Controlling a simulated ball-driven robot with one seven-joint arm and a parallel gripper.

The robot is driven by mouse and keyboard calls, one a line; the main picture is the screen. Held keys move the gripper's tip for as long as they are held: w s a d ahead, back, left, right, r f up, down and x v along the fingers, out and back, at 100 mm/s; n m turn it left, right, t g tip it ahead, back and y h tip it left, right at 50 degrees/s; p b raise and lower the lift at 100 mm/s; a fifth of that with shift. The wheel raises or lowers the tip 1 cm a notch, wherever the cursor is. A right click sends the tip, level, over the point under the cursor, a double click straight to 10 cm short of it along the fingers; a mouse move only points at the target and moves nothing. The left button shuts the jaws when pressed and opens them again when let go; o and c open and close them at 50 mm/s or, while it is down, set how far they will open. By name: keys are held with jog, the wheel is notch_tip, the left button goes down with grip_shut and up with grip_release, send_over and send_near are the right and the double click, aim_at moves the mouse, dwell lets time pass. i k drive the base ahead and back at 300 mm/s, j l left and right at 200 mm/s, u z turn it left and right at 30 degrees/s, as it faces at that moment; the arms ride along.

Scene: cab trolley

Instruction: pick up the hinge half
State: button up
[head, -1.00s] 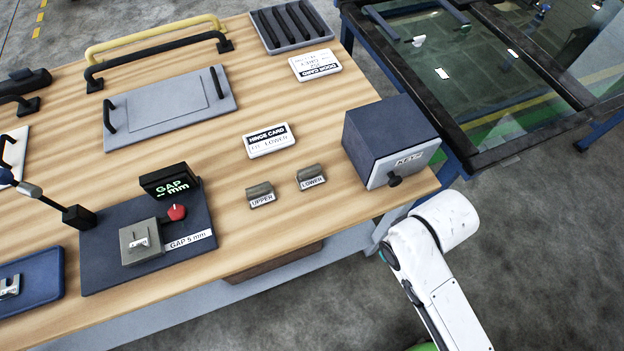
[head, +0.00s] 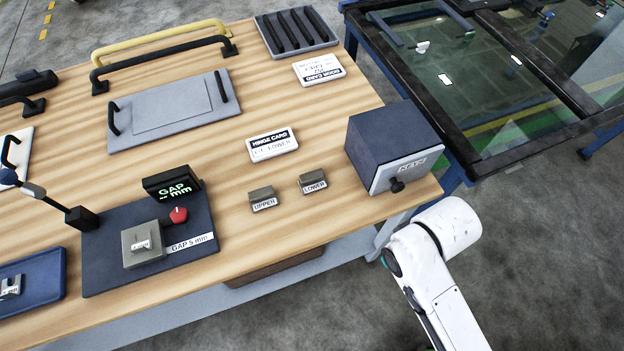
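A small silver metal piece (head: 10,288), possibly a hinge half, lies in the blue tray (head: 45,290) at the left edge, partly cut off by the frame. Another small light metal piece (head: 141,246) sits on the grey block of the gap gauge (head: 105,255). Two small grey-brown blocks stand on the wooden bench, one labelled UPPER (head: 261,195) and one labelled LOWER (head: 311,181). The hinge card (head: 272,144) lies behind them; its second line seems to end in LOWER. Which piece is meant I cannot tell. My gripper is out of view; only my white arm shows at lower right.
A dark box with a knob and a KEYS-like label (head: 395,145) stands at the bench's right corner. A grey panel (head: 175,110), yellow and black handles (head: 160,40), a slotted tray (head: 295,32) and a door card (head: 320,70) lie behind. The bench's front right is clear.

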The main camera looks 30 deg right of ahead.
aim_at(314, 181)
jog(key=l+u, duration=0.1)
jog(key=l, duration=0.35)
jog(key=k+l, duration=0.1)
jog(key=l, duration=0.4)
jog(key=l+u, duration=0.15)
jog(key=l, duration=0.3)
jog(key=k+l+u, duration=0.1)
jog(key=l, duration=0.35)
jog(key=k, duration=0.05)
